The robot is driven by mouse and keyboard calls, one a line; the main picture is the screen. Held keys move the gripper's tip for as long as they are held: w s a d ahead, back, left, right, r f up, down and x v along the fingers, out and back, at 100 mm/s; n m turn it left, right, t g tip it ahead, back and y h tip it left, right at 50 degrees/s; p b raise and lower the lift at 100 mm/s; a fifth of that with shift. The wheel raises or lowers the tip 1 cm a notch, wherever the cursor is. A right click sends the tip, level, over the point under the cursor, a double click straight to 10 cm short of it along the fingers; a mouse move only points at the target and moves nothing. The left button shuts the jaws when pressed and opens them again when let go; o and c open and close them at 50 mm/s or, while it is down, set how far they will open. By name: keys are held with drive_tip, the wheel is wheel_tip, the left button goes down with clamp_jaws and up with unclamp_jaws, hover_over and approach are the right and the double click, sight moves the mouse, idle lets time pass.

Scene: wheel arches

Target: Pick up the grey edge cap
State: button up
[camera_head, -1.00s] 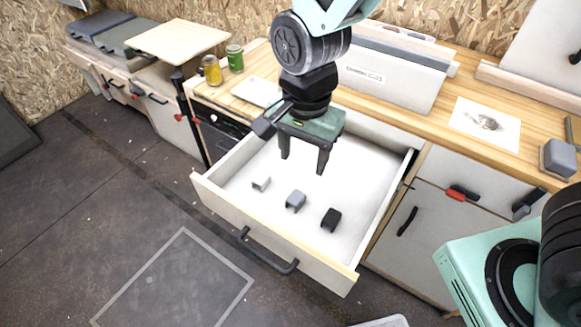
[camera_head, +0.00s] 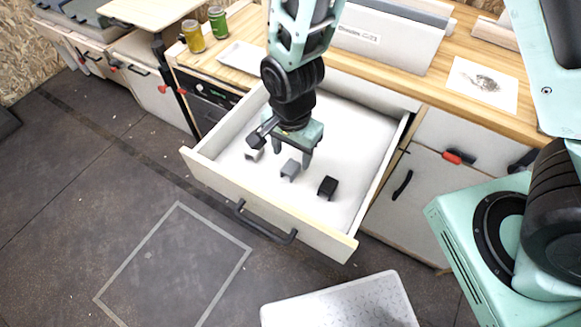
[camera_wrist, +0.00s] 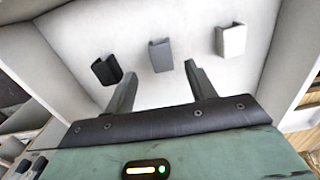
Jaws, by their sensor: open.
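The grey edge cap (camera_head: 290,170) stands in the open white drawer (camera_head: 359,180), between a white cap (camera_head: 255,154) on its left and a black cap (camera_head: 327,187) on its right. In the wrist view the grey cap (camera_wrist: 160,55) lies just beyond the fingertips, roughly between their lines, with the black cap (camera_wrist: 106,69) at left and the white cap (camera_wrist: 231,40) at right. My gripper (camera_head: 291,154) is open and empty, pointing down inside the drawer just above and behind the grey cap. It also shows in the wrist view (camera_wrist: 160,76).
The drawer's front wall (camera_head: 270,205) and side walls enclose the caps. A pale speckled panel (camera_head: 340,303) is at the bottom.

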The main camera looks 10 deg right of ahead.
sight(291, 166)
drive_tip(key=shift+w+a+f, duration=0.1)
drive_tip(key=shift+f, duration=2.5)
drive_tip(key=c, duration=1)
